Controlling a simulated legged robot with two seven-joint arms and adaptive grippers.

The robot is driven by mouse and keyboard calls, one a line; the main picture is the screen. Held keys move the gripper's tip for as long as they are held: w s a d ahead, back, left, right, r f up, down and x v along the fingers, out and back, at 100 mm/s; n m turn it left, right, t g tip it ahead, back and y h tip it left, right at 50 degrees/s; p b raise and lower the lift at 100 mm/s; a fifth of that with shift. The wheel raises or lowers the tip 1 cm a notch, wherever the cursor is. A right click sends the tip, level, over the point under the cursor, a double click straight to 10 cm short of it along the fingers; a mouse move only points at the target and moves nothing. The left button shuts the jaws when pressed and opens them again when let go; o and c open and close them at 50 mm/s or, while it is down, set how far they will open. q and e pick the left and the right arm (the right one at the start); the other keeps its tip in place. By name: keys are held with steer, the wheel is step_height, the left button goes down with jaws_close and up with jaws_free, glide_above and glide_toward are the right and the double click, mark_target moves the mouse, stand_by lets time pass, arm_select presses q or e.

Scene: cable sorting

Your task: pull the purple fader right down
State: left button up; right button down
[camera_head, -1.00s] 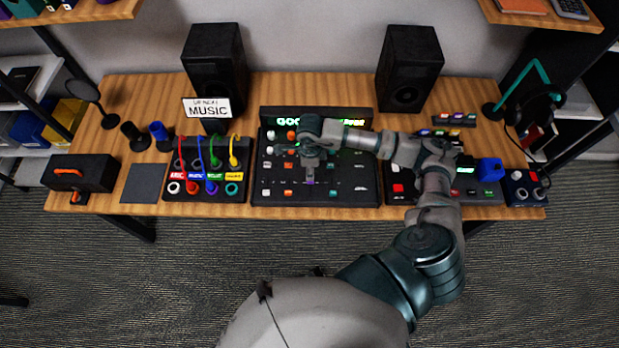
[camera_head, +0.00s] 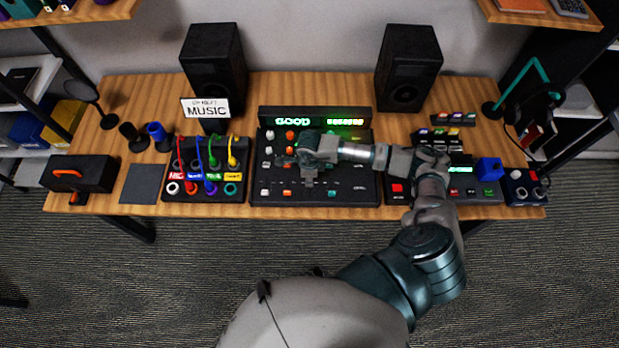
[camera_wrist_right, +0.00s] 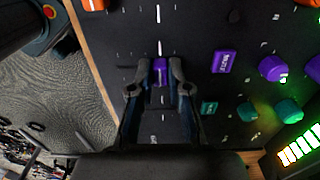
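The purple fader (camera_wrist_right: 160,71) shows in the right wrist view as a small cap on the black mixer panel (camera_head: 352,190). My right gripper (camera_wrist_right: 161,66) is over the panel, with its two fingertips close on both sides of the cap; it looks shut on it. In the head view my right gripper (camera_head: 309,187) points down at the lower middle of the panel and hides the purple fader. An orange fader (camera_head: 287,193) sits to its left and a teal fader (camera_head: 332,193) to its right. My left gripper is not in view.
A purple labelled button (camera_wrist_right: 225,62) and a teal one (camera_wrist_right: 209,108) are near my right gripper. A lit green display (camera_head: 315,121) stands behind the panel. A patch box (camera_head: 205,170) with coloured cables stands left, and a panel with a red button (camera_head: 397,188) right.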

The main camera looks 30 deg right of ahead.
mark_target(310, 194)
steer(key=shift+s, duration=0.3)
steer(key=s+a, duration=0.1)
steer(key=s+a+p, duration=0.1)
steer(key=s, duration=0.1)
steer(key=shift+s, duration=0.15)
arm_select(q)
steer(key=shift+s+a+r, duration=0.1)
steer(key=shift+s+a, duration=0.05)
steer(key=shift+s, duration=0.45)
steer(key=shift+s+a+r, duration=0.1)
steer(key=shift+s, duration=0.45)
arm_select(e)
steer(key=shift+a, duration=0.1)
steer(key=c, duration=1.1)
jaws_free()
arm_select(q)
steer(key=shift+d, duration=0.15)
arm_select(e)
steer(key=r, duration=1.1)
steer(key=shift+d+r, duration=0.2)
steer(key=shift+r, duration=0.15)
